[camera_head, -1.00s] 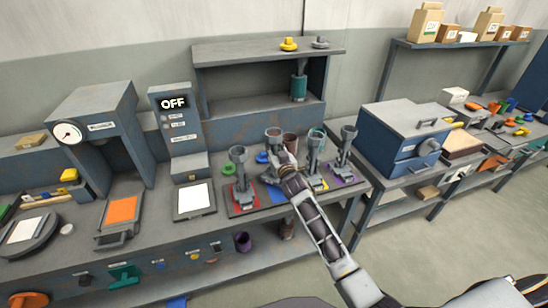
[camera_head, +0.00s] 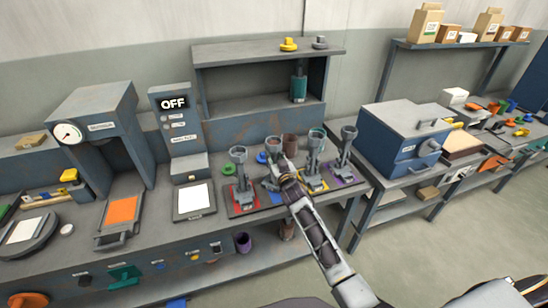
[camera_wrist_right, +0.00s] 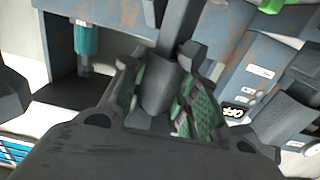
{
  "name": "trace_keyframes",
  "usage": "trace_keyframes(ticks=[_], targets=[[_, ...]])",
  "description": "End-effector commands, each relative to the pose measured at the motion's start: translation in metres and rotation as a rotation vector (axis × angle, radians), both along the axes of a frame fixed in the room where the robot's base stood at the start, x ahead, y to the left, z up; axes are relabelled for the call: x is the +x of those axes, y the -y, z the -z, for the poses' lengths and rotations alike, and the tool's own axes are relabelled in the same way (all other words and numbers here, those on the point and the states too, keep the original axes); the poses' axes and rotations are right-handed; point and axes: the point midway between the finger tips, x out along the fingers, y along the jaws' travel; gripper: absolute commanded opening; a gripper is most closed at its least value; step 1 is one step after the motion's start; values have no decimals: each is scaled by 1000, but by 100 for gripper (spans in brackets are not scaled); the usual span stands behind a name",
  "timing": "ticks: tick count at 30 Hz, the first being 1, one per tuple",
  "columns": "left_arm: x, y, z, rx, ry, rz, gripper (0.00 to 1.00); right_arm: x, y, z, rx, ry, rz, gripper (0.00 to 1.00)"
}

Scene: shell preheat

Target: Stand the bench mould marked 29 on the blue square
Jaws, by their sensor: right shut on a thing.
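My right gripper (camera_head: 279,174) is over the middle of the mat with coloured squares on the bench. In the right wrist view it (camera_wrist_right: 165,95) is shut on a dark grey mould (camera_wrist_right: 160,80) between its green-padded fingers. Its number cannot be read. The blue square (camera_head: 276,197) shows only in part, behind my gripper and arm. Whether the held mould touches it is hidden. Similar grey moulds stand on the red square (camera_head: 240,172), the yellow square (camera_head: 313,165) and the purple square (camera_head: 344,150). My left gripper is not in view.
Moulds stand close on both sides of my right gripper. Behind are a brown cup (camera_head: 290,146) and a blue-grey shelf unit (camera_head: 265,47) holding a teal cylinder (camera_head: 299,86). A grey post with an OFF display (camera_head: 173,103) stands left, a blue oven-like box (camera_head: 405,135) right.

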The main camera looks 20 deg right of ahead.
Motion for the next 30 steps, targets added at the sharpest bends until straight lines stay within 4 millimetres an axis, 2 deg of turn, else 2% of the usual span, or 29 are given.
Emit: trace_keyframes(ticks=[7, 8, 12, 30], targets=[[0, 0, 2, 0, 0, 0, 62, 0, 0, 1, 0, 4, -1, 0], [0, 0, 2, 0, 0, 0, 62, 0, 0, 3, -1, 0, 0, 32], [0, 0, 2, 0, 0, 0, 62, 0, 0, 2, -1, 0, 0, 50], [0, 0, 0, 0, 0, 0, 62, -4, 0, -1, 0, 1, 0, 51]])
